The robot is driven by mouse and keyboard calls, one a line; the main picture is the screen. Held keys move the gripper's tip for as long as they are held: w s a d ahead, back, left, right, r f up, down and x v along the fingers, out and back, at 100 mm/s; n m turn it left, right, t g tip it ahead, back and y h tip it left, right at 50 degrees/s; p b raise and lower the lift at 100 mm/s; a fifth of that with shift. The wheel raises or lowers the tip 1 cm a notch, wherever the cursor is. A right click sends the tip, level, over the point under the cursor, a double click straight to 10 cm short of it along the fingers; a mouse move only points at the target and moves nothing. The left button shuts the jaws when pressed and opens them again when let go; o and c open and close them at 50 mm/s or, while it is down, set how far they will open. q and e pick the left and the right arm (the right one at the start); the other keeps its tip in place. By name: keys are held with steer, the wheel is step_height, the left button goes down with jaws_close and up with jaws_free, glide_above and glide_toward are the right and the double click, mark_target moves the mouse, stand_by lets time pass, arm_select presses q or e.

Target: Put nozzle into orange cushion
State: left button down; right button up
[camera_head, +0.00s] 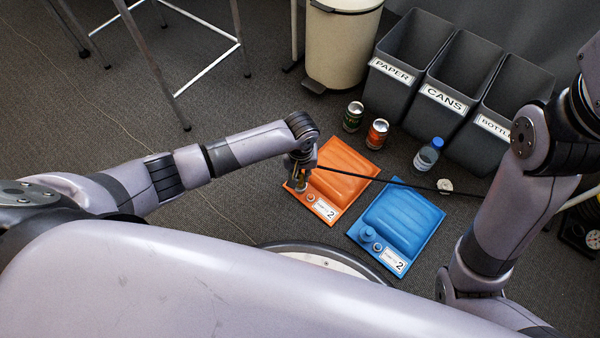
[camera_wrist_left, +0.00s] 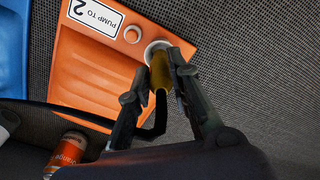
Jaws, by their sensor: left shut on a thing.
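The orange cushion (camera_head: 345,172) lies flat on the floor, its label toward me. In the left wrist view the cushion (camera_wrist_left: 95,65) shows an orange knob and a pale ring-shaped port (camera_wrist_left: 150,47) at its corner. My left gripper (camera_head: 301,183) is over the cushion's left front corner, pointing down. In the wrist view the left gripper (camera_wrist_left: 166,68) is shut on the brass-coloured nozzle (camera_wrist_left: 160,78), with a black hose below it. The nozzle's tip meets the port's ring; I cannot tell how deep it sits. My right gripper is out of view.
A blue cushion (camera_head: 405,215) lies right of the orange one. Two cans (camera_head: 377,134), a bottle (camera_head: 428,155) and grey bins (camera_head: 440,95) stand behind. The black hose (camera_head: 385,181) crosses over the cushions toward the right. Stools (camera_head: 175,100) stand at the back left.

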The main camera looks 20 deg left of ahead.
arm_select(q)
steer(key=shift+f, duration=1)
steer(key=c, duration=1.4)
jaws_free()
steer(key=shift+o, duration=0.3)
steer(key=o, duration=0.4)
steer(key=shift+r, duration=0.1)
